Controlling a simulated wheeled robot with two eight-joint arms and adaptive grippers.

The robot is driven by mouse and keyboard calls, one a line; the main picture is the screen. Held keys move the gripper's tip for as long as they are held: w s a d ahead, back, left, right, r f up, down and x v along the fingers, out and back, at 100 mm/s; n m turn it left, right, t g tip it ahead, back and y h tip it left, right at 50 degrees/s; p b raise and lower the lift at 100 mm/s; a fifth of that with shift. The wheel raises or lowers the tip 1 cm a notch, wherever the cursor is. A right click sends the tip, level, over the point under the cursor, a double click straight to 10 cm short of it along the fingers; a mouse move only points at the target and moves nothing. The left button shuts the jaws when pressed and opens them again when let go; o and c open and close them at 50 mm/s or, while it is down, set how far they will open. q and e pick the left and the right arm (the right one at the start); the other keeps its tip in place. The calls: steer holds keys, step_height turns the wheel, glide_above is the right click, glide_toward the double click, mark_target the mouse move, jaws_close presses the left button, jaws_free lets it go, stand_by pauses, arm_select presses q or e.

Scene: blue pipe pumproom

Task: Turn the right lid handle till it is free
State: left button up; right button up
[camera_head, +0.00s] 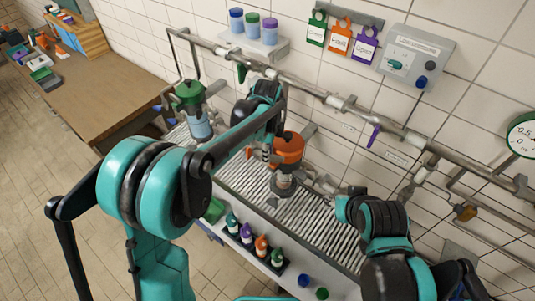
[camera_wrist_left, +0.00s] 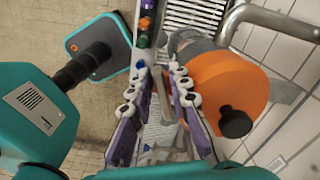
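The orange lid (camera_head: 288,148) tops the right filter housing, whose clear bowl (camera_head: 284,184) hangs below it over the ribbed tray. In the left wrist view, the orange lid (camera_wrist_left: 228,85) lies just right of my fingers and has a black knob (camera_wrist_left: 235,122). My left gripper (camera_wrist_left: 160,78) has its two purple, white-padded fingers apart, with a thin grey-brown handle bar (camera_wrist_left: 162,95) between them. I cannot tell whether either finger touches the bar. In the head view, my left gripper (camera_head: 262,150) is beside the lid's left side, partly hidden by my arm.
The green-lidded housing (camera_head: 190,95) stands to the left. Pipes run along the tiled wall behind. Several small bottles (camera_head: 262,243) stand in a rack in front of the ribbed drain tray (camera_head: 315,222). A wooden bench (camera_head: 95,90) is at the far left.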

arm_select(q)
jaws_close()
